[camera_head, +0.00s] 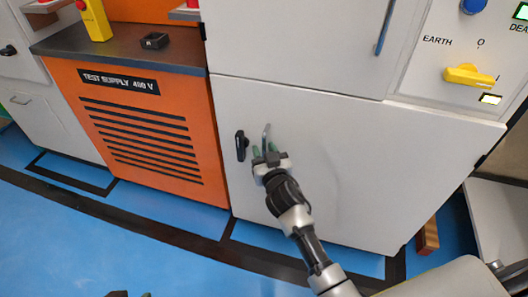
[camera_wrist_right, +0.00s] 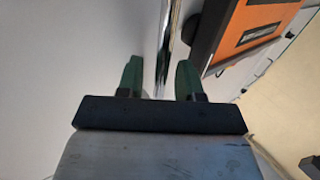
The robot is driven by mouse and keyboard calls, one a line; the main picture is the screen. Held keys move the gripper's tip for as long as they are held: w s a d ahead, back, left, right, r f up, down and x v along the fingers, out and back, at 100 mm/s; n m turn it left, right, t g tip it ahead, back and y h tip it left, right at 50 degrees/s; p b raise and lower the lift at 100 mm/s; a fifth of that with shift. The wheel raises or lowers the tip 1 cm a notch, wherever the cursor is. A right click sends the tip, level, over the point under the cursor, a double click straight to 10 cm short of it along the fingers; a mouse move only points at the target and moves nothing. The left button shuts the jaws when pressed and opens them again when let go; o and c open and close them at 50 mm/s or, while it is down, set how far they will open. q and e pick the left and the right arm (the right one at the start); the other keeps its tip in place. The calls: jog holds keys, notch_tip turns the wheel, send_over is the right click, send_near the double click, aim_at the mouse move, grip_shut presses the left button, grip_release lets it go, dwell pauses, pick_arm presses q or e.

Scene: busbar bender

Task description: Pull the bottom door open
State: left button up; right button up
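The bottom door (camera_head: 360,175) is a wide white panel in the head view, and it looks closed. Its upright metal handle (camera_head: 266,137) is near the left edge. My right gripper (camera_head: 266,153) is at the handle, fingers towards the door. In the right wrist view the shiny bar (camera_wrist_right: 164,50) passes between the two green fingers of the right gripper (camera_wrist_right: 159,80). Gaps show on both sides, so the gripper is open around the bar. Only a dark and green bit at the bottom edge of the head view, probably my left gripper (camera_head: 132,294), shows; its state is unclear.
A black latch (camera_head: 241,145) is just left of the handle. An orange test supply cabinet (camera_head: 150,130) adjoins on the left. Above are an upper door (camera_head: 300,40) and a panel with a yellow earth switch (camera_head: 468,75). Blue floor (camera_head: 60,240) lies open in front.

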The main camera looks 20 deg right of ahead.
jog(key=shift+w, duration=0.15)
jog(key=shift+c, duration=0.3)
grip_shut()
